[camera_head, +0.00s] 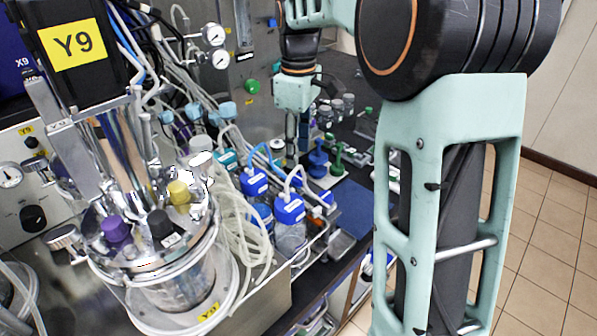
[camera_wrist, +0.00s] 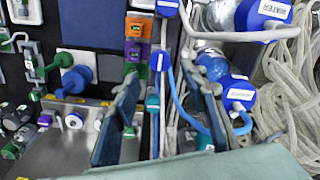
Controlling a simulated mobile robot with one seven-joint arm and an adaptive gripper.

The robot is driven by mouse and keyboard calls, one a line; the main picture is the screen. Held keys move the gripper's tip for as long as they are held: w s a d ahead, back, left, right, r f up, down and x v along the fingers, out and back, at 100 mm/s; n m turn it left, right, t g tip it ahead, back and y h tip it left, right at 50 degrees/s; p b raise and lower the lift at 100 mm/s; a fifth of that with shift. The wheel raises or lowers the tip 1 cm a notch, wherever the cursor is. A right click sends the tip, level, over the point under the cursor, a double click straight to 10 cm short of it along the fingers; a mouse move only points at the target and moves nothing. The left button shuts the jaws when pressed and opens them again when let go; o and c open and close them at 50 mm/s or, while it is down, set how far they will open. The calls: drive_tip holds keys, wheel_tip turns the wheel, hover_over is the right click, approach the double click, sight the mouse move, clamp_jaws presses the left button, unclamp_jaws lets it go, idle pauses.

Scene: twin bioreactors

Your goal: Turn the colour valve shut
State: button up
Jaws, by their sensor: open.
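I cannot tell for sure which part is the colour valve. In the head view, a blue handled piece (camera_head: 318,160) and a green one (camera_head: 338,160) stand on the bench just right of my gripper (camera_head: 292,150). In the wrist view, a blue handled piece (camera_wrist: 75,80) and a green one (camera_wrist: 60,61) lie left of my gripper (camera_wrist: 160,78). My gripper is open, pointing down over the bench. Orange, purple and green blocks (camera_wrist: 137,50) and a thin blue tube (camera_wrist: 155,110) show beyond or between its fingers. Nothing is visibly held.
Blue-capped bottles (camera_head: 290,218) with tubing stand left of my gripper, beside a glass reactor vessel (camera_head: 175,290) labelled Y9. A green round knob (camera_head: 251,86) is on the steel panel behind. A dark blue mat (camera_head: 350,207) lies bare on the bench. Loose clear hoses (camera_wrist: 285,90) crowd the wrist view's right.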

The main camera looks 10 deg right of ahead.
sight(298, 177)
wheel_tip(298, 177, down, 7)
drive_tip(key=shift+r, duration=0.15)
clamp_jaws()
idle(0.4)
